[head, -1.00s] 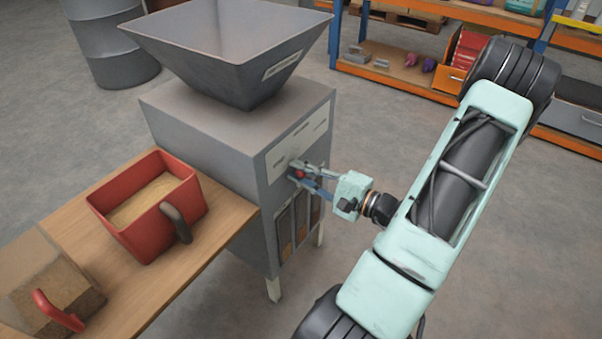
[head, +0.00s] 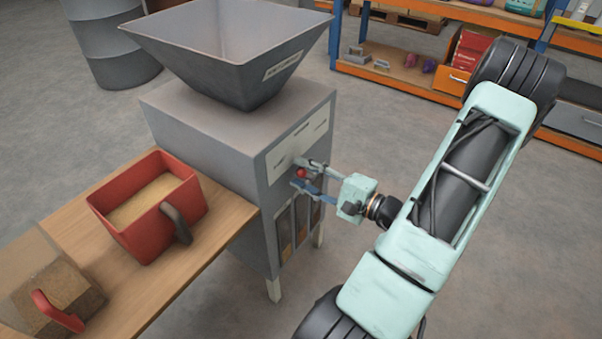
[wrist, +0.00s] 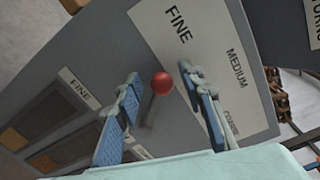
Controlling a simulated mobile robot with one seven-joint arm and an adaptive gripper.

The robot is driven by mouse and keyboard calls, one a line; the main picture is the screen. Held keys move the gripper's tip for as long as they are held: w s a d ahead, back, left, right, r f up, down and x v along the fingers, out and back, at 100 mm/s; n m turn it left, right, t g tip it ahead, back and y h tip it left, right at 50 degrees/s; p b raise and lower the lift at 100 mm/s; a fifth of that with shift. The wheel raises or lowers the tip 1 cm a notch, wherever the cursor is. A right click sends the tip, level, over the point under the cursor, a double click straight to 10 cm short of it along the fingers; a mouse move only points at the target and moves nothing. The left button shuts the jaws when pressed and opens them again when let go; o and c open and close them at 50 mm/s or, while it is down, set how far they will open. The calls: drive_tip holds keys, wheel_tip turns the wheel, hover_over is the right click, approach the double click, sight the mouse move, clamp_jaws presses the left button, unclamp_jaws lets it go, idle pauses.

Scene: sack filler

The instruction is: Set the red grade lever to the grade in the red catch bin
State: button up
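The red lever knob (wrist: 162,83) sits on a dark shaft on the filler's front. In the wrist view the shaft points toward the FINE label (wrist: 178,25); MEDIUM (wrist: 237,68) is to its right, and a third label is partly hidden by a finger. My gripper (head: 308,178) is open, with its fingers (wrist: 168,100) on either side of the knob, and gaps show. The knob also shows in the head view (head: 301,173). The red bin (head: 140,235) with a dark handle holds fine-looking tan material.
The filler (head: 205,135) with its hopper (head: 235,65) stands behind the wooden table (head: 215,235). A brown, coarse-looking block or bin with a red handle (head: 52,312) is at lower left. Shelves (head: 420,85) stand at the back right.

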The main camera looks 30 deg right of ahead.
drive_tip(key=v, duration=1.1)
idle(0.3)
